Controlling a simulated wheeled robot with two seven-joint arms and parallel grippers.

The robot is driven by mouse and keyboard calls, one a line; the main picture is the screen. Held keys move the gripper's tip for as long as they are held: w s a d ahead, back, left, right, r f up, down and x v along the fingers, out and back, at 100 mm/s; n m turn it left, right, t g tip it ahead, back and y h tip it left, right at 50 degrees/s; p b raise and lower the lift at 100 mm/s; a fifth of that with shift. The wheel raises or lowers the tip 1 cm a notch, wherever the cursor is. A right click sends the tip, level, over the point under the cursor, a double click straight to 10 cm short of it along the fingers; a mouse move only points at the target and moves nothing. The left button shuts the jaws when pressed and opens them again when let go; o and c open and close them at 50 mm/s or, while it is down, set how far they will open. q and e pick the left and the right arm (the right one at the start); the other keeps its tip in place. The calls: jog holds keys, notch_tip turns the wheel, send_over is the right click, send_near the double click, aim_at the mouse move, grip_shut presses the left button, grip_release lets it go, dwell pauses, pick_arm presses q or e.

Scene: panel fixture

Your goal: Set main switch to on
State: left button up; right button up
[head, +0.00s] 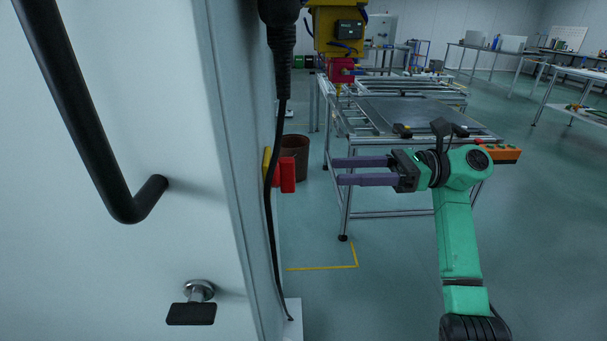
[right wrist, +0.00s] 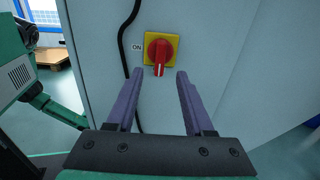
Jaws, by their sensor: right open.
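The main switch (right wrist: 160,56) is a red rotary knob on a yellow square plate, fixed to the side of a grey cabinet. In the right wrist view its handle points down, and an "ON" label stands to the left of the plate. In the head view the red knob (head: 287,174) sticks out from the cabinet's side, seen edge-on. My right gripper (head: 336,171) is open, with its two purple fingers pointing left toward the knob and a gap between. In the right wrist view its fingertips (right wrist: 156,76) lie either side below the knob, apparently not touching it. My left gripper is not in view.
The cabinet front (head: 110,150) with a black bar handle (head: 95,120) and a small latch (head: 192,312) fills the left. A black cable (head: 268,200) hangs close beside the switch. A metal-frame table (head: 415,112) stands behind my right arm. A brown bin (head: 295,158) is on the floor.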

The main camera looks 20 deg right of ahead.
aim_at(283, 176)
jog(key=x, duration=0.8)
jog(key=shift+p, duration=0.3)
jog(key=shift+w, duration=0.1)
grip_shut()
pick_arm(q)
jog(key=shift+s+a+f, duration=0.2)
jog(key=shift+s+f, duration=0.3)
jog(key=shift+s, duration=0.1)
